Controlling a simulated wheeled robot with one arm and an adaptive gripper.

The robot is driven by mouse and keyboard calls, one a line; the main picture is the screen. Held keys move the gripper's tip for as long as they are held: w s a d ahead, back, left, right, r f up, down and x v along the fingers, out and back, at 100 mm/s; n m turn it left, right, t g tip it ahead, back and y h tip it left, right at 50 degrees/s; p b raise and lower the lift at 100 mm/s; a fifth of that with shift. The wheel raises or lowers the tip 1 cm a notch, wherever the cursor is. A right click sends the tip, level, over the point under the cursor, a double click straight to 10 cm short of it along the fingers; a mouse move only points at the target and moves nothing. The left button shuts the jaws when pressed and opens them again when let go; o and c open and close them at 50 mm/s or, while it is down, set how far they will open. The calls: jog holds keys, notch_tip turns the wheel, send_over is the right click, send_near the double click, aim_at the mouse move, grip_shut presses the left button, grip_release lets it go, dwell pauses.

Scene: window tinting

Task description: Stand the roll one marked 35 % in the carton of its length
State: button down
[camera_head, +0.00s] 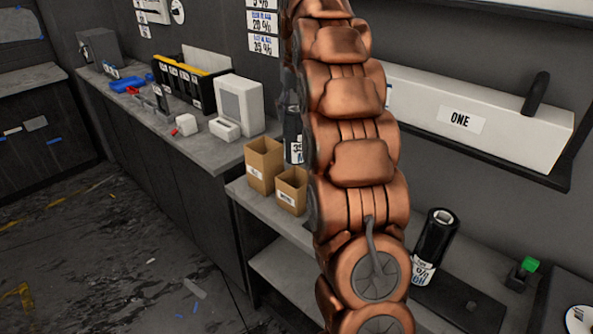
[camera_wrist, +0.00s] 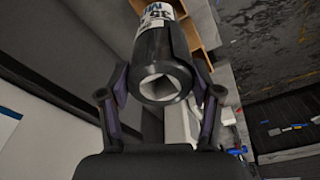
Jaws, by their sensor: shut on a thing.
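A black roll with a white label reading 35 (camera_head: 293,135) stands roughly upright near the cartons in the head view, partly hidden by my copper arm. In the wrist view, my gripper (camera_wrist: 162,88) is shut on this roll (camera_wrist: 165,55), its fingers on either side. The roll's end with a square hole faces the camera. Two open brown cartons stand on the bench: a taller one (camera_head: 262,168) at the back and a shorter one (camera_head: 290,193) in front. Their labels are too small to read surely. A carton edge (camera_wrist: 203,40) shows beyond the roll in the wrist view.
Another black roll (camera_head: 435,240) stands on the bench right of my arm. A long white box marked ONE (camera_head: 480,115) sits on a wall shelf. A white device (camera_head: 240,103) and a black-yellow organizer (camera_head: 188,82) stand on the left counter. A green-topped item (camera_head: 528,266) lies far right.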

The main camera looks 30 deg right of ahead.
aim_at(298, 127)
jog(key=shift+f+p, duration=1.4)
jog(key=shift+f, duration=6.6)
jog(key=shift+c, duration=1.1)
grip_release()
jog(key=r, duration=0.4)
jog(key=s+r+b, duration=0.1)
jog(key=r, duration=0.3)
jog(key=r+b, duration=0.1)
jog(key=r, duration=0.3)
jog(key=shift+s+a+r, duration=0.1)
jog(key=shift+s+a, duration=0.1)
jog(key=shift+s, duration=0.05)
jog(key=shift+a, duration=0.1)
